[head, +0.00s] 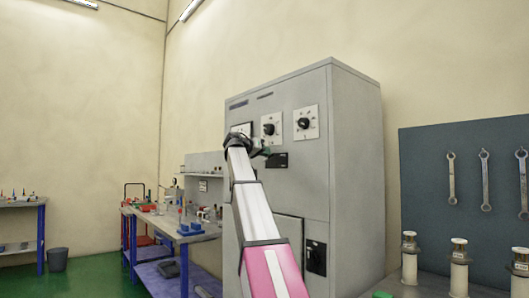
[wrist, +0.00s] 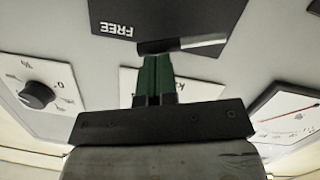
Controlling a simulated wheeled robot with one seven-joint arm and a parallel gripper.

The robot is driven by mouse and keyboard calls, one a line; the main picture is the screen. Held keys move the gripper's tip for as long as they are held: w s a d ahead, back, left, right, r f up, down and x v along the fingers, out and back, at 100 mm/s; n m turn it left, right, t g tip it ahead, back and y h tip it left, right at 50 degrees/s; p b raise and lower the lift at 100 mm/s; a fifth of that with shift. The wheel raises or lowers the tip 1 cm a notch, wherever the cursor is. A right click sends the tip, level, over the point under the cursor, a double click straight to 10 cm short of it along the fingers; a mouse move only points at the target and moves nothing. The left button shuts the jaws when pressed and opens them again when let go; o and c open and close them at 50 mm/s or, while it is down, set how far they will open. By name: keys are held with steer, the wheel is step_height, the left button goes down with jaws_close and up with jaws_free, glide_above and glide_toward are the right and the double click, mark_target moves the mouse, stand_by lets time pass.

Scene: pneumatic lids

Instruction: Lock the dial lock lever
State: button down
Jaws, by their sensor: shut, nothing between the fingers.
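The dial lock is a black plate (wrist: 165,14) with the word FREE, seen upside down in the wrist view. A short dark and silver lever (wrist: 204,41) lies across its edge nearest my gripper. My gripper (wrist: 154,58) is shut and empty, its green fingertips close beside the dark end of the lever. I cannot tell whether they touch it. In the head view the black plate (head: 278,160) is on the grey cabinet front, just right of my gripper (head: 265,151). The lever is too small to make out there.
Two round black knobs on white plates, a left one (head: 269,129) and a right one (head: 304,123), sit above the lock. A gauge (wrist: 287,116) shows in the wrist view. A cluttered workbench (head: 160,228) stands left of the cabinet (head: 357,170); a wrench board (head: 427,180) is right.

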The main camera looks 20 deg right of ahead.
steer(key=shift+s+d+f+m, duration=0.1)
steer(key=shift+s+f+m, duration=0.3)
steer(key=shift+m, duration=0.4)
steer(key=shift+s+d+f+m+t+y, duration=0.15)
steer(key=shift+f+m+t, duration=0.1)
steer(key=shift+f+m, duration=0.25)
steer(key=shift+s+a+f+m+t+y, duration=0.15)
steer(key=shift+f+m+t, duration=0.15)
steer(key=shift+m, duration=0.3)
step_height(320, 180, down, 2)
steer(key=m+t, duration=0.1)
steer(key=m, duration=0.1)
steer(key=shift+d+m, duration=0.15)
steer(key=shift+m, duration=0.25)
steer(key=shift+f, duration=0.2)
